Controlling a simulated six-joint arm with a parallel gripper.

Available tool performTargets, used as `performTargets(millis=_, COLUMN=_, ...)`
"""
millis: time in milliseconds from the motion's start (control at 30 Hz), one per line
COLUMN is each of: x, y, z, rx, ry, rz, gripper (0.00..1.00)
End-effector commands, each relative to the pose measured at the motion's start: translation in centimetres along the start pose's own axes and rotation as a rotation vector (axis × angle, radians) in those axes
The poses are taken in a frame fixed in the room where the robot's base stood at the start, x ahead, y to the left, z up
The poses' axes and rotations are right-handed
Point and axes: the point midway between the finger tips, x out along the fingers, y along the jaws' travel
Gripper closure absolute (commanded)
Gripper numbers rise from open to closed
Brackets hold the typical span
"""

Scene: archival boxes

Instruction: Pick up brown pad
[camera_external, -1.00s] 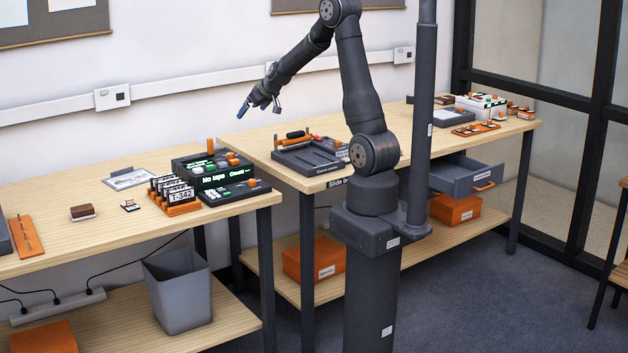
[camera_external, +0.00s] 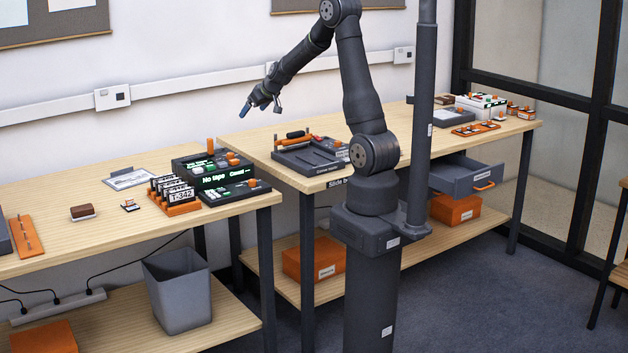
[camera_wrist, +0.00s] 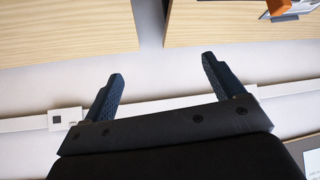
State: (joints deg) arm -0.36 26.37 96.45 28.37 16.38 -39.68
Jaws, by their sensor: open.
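The brown pad (camera_external: 83,211) is a small brown block with a pale lower edge. It lies on the left wooden table in the external view, between an orange strip and a small card-like item. My gripper (camera_external: 261,105) is raised above the gap between the two tables, well to the right of the pad and higher than it. In the wrist view my gripper (camera_wrist: 160,85) has its two dark fingers spread apart with nothing between them. The brown pad does not show in the wrist view.
On the left table (camera_external: 130,235), the orange strip (camera_external: 27,236) lies left of the pad. A rack of labelled tapes (camera_external: 173,195) and a dark console (camera_external: 212,172) stand to the right. A grey bin (camera_external: 178,290) stands below. The table around the pad is fairly clear.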

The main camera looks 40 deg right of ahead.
Motion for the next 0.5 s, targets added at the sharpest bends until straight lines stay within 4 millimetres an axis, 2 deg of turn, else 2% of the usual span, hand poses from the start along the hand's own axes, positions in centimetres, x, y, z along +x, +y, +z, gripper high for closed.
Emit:
performTargets(millis=33, x=0.0, y=0.0, z=0.0, rx=0.000, ry=0.000, rz=0.000, gripper=0.24)
performTargets(millis=67, x=0.0, y=0.0, z=0.0, rx=0.000, ry=0.000, rz=0.000, gripper=0.28)
performTargets(millis=367, x=0.2, y=-0.4, z=-0.2, rx=-0.006, ry=0.000, rz=-0.006, gripper=0.28)
performTargets(millis=467, x=1.1, y=-2.5, z=-1.3, rx=-0.041, ry=-0.003, rz=-0.037, gripper=0.28)
performTargets(millis=500, x=1.6, y=-4.0, z=-2.0, rx=-0.066, ry=-0.005, rz=-0.057, gripper=0.28)
